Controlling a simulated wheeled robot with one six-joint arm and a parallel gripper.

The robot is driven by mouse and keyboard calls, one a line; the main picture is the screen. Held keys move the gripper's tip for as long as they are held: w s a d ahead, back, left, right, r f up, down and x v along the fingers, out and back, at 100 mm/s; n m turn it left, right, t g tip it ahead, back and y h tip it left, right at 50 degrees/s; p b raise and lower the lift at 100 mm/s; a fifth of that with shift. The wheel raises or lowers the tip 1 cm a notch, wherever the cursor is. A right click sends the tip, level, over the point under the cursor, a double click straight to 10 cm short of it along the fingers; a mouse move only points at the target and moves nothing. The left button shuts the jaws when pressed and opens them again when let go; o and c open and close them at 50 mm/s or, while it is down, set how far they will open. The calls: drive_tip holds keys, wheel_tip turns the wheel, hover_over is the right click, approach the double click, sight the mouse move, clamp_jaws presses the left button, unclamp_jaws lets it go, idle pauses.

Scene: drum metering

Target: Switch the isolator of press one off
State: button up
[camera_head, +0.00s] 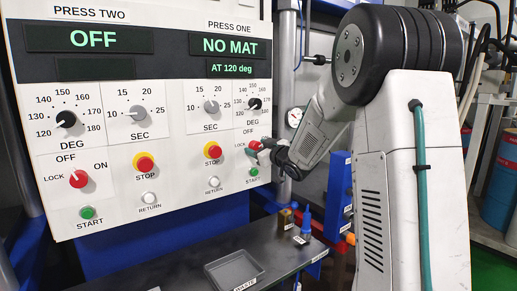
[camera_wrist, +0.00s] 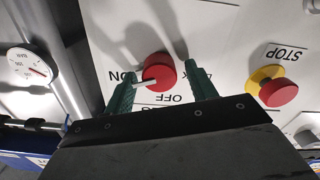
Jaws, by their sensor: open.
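Press one's isolator is a red round knob with a white pointer bar. In the head view the knob (camera_head: 254,145) is at the right edge of the panel, partly hidden by my gripper (camera_head: 268,153). In the wrist view, which is upside down, the knob (camera_wrist: 164,68) shows between the two green fingers of my gripper (camera_wrist: 162,85). The fingers are open, one on each side, with gaps to the knob; its depth between them is unclear. The pointer lies toward ON, with OFF printed below it in that picture. Press one's display (camera_head: 229,47) reads NO MAT.
Press one's red stop button (camera_head: 213,151) is left of the isolator, and its green start button (camera_head: 253,171) is just below. Press two's isolator (camera_head: 78,179) is far left. A grey tray (camera_head: 233,268) and small bottles (camera_head: 306,222) stand on the bench below.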

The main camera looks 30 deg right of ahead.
drive_tip(key=c, duration=1)
drive_tip(key=shift+n, duration=0.3)
drive_tip(key=n, duration=0.8)
drive_tip(key=shift+f, duration=0.1)
drive_tip(key=n, duration=0.4)
drive_tip(key=shift+f+n, duration=0.15)
drive_tip(key=shift+n, duration=2.35)
